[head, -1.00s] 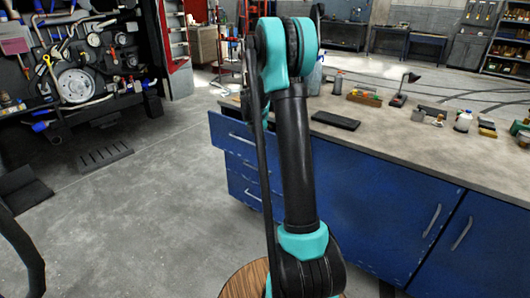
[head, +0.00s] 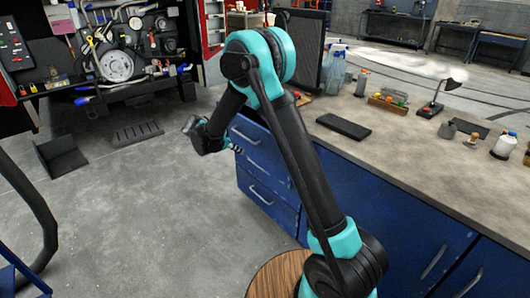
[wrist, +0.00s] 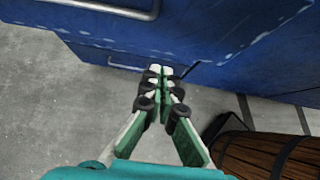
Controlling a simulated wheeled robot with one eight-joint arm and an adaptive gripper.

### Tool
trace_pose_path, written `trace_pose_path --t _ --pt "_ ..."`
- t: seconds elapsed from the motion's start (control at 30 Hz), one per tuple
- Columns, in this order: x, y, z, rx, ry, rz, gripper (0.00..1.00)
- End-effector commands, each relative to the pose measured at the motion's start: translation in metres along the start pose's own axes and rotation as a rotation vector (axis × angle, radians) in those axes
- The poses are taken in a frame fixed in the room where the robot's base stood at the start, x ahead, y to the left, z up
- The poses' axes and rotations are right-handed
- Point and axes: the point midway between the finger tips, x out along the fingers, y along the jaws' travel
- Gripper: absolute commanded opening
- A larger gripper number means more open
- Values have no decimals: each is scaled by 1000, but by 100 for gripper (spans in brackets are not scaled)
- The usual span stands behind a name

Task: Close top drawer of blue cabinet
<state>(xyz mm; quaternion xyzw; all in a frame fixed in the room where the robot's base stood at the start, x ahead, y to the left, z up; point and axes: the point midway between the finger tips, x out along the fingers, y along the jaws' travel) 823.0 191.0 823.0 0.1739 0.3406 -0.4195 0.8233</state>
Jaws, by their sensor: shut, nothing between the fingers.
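The blue cabinet (head: 385,213) stands under the workbench top, with a stack of drawers at its left end. Its top drawer (head: 262,152) is partly hidden by my arm in the head view. Its front seems to stand out slightly past the drawers below, but I cannot tell how far. My gripper (head: 239,150) is shut and empty, low in front of the top drawer's front. In the wrist view the closed fingertips (wrist: 161,72) point at the blue drawer fronts, below a metal handle (wrist: 125,9). I cannot tell whether they touch.
A lower drawer (head: 264,196) with a metal handle sits below. The grey worktop (head: 385,145) holds a black flat object (head: 343,127), a desk lamp (head: 437,97) and bottles. The concrete floor left of the cabinet is clear near my gripper.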

Motion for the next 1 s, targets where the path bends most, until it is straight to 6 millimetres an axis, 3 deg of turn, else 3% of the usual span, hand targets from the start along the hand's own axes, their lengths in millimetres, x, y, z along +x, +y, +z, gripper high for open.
trace_pose_path --t 0.17,0.6,0.8,1.0 --pt "17 0 0 1 -1 -1 0" --pt "102 0 0 1 0 -2 0" --pt "120 0 20 1 1 -1 0" --pt "127 0 28 0 1 0 0"
